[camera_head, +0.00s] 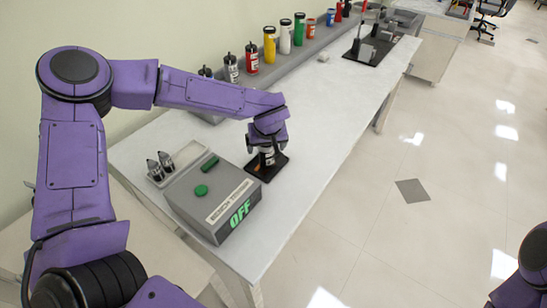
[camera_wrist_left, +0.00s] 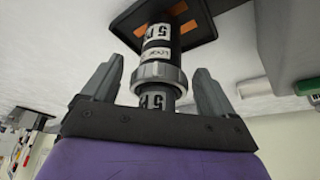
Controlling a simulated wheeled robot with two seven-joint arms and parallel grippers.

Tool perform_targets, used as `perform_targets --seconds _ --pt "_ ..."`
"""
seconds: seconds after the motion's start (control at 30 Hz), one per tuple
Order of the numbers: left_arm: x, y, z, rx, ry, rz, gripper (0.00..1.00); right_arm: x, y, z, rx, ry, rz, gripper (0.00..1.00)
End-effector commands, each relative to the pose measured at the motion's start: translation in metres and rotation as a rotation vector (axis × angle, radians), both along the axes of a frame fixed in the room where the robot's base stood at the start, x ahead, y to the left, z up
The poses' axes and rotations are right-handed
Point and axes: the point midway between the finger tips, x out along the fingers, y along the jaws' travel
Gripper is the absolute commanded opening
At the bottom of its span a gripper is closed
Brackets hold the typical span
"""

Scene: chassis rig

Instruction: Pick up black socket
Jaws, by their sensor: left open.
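A dark upright cylinder with white bands marked "5" and a grey ring, which looks like the black socket (camera_wrist_left: 157,50), stands on a black pad with orange patches (camera_wrist_left: 200,30). In the head view the socket (camera_head: 267,158) shows partly below my left gripper (camera_head: 267,145), on the black pad (camera_head: 278,170). My left gripper's fingers (camera_wrist_left: 157,88) are open, one on each side of the cylinder, with visible gaps. In the head view its wrist hides the cylinder's top. My right gripper is out of view.
A grey box reading "OFF" (camera_head: 215,195) with green buttons stands left of the pad. Two small dark pieces (camera_head: 160,164) stand in a grey holder behind it. Coloured bottles (camera_head: 270,45) line the wall shelf. The table's middle (camera_head: 330,105) is clear.

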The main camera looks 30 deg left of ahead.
Motion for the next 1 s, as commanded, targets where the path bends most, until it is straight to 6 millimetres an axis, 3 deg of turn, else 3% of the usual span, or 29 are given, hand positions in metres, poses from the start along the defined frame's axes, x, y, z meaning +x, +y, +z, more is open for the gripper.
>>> perform_targets --seconds 0.2,0.4,0.73,1.0 --pt "0.000 0.001 -0.001 -0.001 -0.001 0.001 0.84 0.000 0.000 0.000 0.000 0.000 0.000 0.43" --pt "0.000 0.001 -0.001 -0.001 -0.001 0.001 0.21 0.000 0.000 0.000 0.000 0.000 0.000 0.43" --pt "0.001 0.000 0.003 0.000 -0.004 -0.001 0.21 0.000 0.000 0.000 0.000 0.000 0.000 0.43" --pt "0.000 -0.001 0.034 -0.001 -0.007 -0.002 0.21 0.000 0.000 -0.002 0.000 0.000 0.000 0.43"
